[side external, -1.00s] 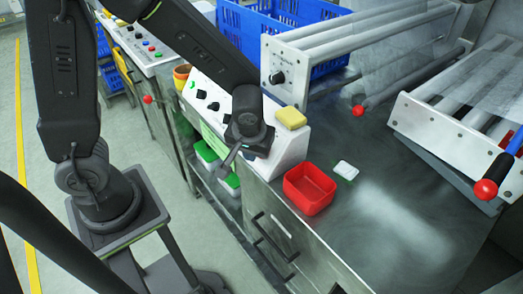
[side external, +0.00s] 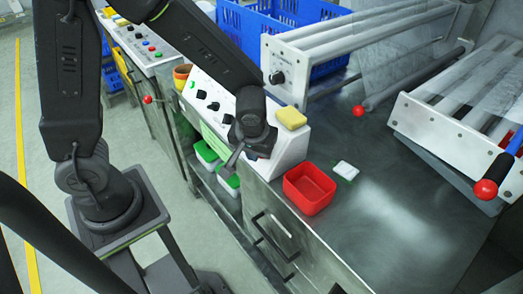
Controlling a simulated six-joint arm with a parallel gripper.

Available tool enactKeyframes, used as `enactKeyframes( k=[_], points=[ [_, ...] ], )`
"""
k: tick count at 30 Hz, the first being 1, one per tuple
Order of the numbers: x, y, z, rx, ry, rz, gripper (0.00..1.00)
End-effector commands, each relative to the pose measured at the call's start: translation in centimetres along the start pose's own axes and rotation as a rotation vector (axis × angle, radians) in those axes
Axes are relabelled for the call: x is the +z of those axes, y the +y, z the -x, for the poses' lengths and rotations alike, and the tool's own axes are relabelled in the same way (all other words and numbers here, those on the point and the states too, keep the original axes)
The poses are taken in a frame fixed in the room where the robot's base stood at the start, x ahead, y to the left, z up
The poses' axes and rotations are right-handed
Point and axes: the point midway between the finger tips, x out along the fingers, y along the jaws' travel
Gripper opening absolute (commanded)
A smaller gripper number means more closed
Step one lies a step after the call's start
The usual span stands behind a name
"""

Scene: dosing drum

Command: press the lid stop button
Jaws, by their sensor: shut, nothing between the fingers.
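A white sloped control box (side external: 291,152) stands at the front edge of the steel bench, with several black knobs (side external: 214,106) on its face. My gripper (side external: 233,160) is shut and empty. It is in front of the right part of the box face, pointing down and to the left. My wrist hides that part of the face, so I cannot make out a lid stop button there. Whether the fingertips touch the box cannot be told from this view.
A yellow sponge (side external: 291,117) lies on top of the box. A red tray (side external: 309,188) and a small white item (side external: 345,170) are on the bench to the right. Another panel with coloured buttons (side external: 150,45) is at the back left. Roller frames stand behind.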

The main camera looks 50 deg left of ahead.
Motion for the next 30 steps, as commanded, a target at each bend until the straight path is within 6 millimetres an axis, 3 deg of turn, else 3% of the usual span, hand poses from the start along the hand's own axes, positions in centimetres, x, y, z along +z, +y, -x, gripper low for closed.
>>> enactKeyframes(
  k=[30],
  points=[
    [-0.41, 0.39, -0.55, 0.000, 0.000, 0.000, 0.00]
  ],
)
